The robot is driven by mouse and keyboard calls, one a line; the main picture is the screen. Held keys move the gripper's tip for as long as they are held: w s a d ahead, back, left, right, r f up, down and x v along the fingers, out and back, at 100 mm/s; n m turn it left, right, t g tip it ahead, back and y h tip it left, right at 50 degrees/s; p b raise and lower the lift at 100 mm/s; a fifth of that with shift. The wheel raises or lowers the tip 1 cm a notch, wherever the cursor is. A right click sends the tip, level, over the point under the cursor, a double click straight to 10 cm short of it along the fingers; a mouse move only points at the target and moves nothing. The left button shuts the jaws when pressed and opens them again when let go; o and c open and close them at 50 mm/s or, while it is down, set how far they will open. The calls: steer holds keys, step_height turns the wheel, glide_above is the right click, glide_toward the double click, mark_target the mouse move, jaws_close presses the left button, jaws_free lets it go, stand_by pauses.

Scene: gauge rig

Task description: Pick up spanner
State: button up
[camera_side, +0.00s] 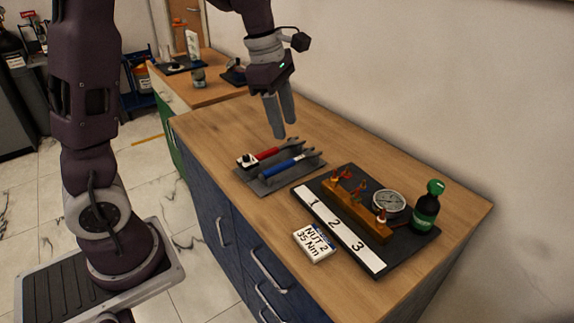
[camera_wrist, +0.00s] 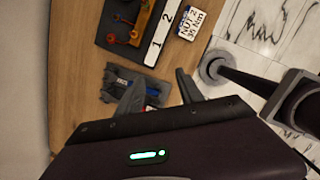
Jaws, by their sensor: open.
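Two long tools, one with a red handle (camera_side: 267,154) and one with a blue handle (camera_side: 283,168), lie side by side on a grey holder (camera_side: 262,187). Both have dark grey heads at their right ends; I cannot tell which is the spanner. My gripper (camera_side: 281,133) is open and empty, pointing down above the back side of the holder, apart from the tools. In the wrist view my gripper (camera_wrist: 160,76) spreads its fingers over the holder (camera_wrist: 152,87), and its left finger partly hides the tools.
A black board (camera_side: 405,252) with strip numbers, a wooden block (camera_side: 357,212), a gauge (camera_side: 389,201) and a green-labelled bottle (camera_side: 428,207) stands right of the holder. A "NUT 2 35 Nm" card (camera_side: 314,243) lies in front. The wooden top (camera_side: 215,128) is clear at left.

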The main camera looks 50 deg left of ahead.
mark_target(285, 163)
steer(key=w+a+f+n, duration=0.2)
steer(key=a+f+n, duration=0.1)
steer(key=f+n, duration=0.1)
steer(key=w+a+f+n+g+y, duration=0.1)
steer(key=w+a+f+n, duration=0.1)
steer(key=a+f+n, duration=0.1)
steer(key=w+a+f+n, duration=0.2)
steer(key=a+f+n, duration=0.1)
steer(key=f+n, duration=0.1)
steer(key=shift+w+a+f+n+g+y, duration=0.15)
steer(key=shift+w+f+n+g+y, duration=0.15)
steer(key=shift+w+f+n+g, duration=0.15)
step_height(285, 163, down, 7)
steer(key=shift+w+f, duration=0.1)
steer(key=shift+w, duration=0.05)
jaws_close()
